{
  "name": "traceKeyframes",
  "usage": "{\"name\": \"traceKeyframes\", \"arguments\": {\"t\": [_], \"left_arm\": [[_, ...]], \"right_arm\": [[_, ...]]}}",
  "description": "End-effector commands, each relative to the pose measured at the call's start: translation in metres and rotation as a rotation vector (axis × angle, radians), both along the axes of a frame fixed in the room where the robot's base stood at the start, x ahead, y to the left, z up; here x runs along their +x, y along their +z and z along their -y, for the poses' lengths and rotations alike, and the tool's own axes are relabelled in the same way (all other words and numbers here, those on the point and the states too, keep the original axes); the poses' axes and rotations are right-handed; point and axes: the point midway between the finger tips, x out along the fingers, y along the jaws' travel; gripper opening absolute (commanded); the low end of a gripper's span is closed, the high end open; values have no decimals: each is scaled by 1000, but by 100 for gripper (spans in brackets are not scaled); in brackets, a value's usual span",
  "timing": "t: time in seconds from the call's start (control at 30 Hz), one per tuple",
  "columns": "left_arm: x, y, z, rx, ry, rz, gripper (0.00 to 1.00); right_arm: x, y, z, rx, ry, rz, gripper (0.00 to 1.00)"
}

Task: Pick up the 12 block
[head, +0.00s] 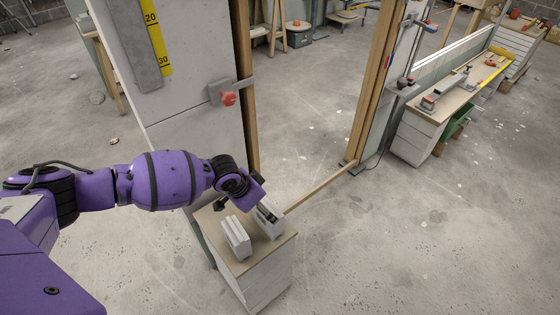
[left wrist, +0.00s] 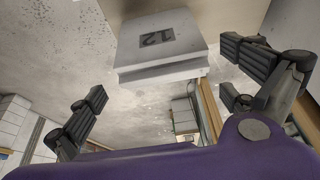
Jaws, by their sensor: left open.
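The 12 block (left wrist: 163,40) is pale grey with a dark number plate reading 12. In the left wrist view it sits at the top centre, ahead of and between the fingers, apart from them. In the head view, two pale blocks stand on a small cabinet: one on the left (head: 236,238) and one on the right (head: 270,226), partly under my gripper. The head view does not show clearly which carries the 12. My left gripper (head: 242,196) is open and empty just above the blocks; its fingers also show in the wrist view (left wrist: 165,85). My right gripper is not in view.
The small wood-topped cabinet (head: 251,262) stands beside a tall grey panel (head: 185,95) with a yellow scale and a red knob (head: 228,98). Wooden posts (head: 372,85) rise behind. A long bench (head: 440,105) stands at right. The concrete floor at right is open.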

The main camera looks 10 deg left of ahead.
Motion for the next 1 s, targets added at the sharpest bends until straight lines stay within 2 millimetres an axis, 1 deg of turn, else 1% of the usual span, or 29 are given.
{"name": "traceKeyframes", "arguments": {"t": [0.03,0.17,0.3,0.37,0.47,0.67,0.77,1.0], "left_arm": [[2,-7,2,0,-1,0,100],[9,-21,5,0,-2,1,100],[16,-42,10,1,-2,0,100],[18,-48,11,1,-2,0,100],[20,-53,12,0,-2,3,100],[21,-53,12,1,-2,4,100],[21,-53,12,0,-2,4,90],[20,-53,12,0,-1,3,58]], "right_arm": [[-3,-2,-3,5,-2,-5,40],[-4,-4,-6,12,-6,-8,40],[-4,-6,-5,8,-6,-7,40],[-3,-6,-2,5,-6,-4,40],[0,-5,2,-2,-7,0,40],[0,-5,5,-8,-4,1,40],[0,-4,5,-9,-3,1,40],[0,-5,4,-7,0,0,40]]}}
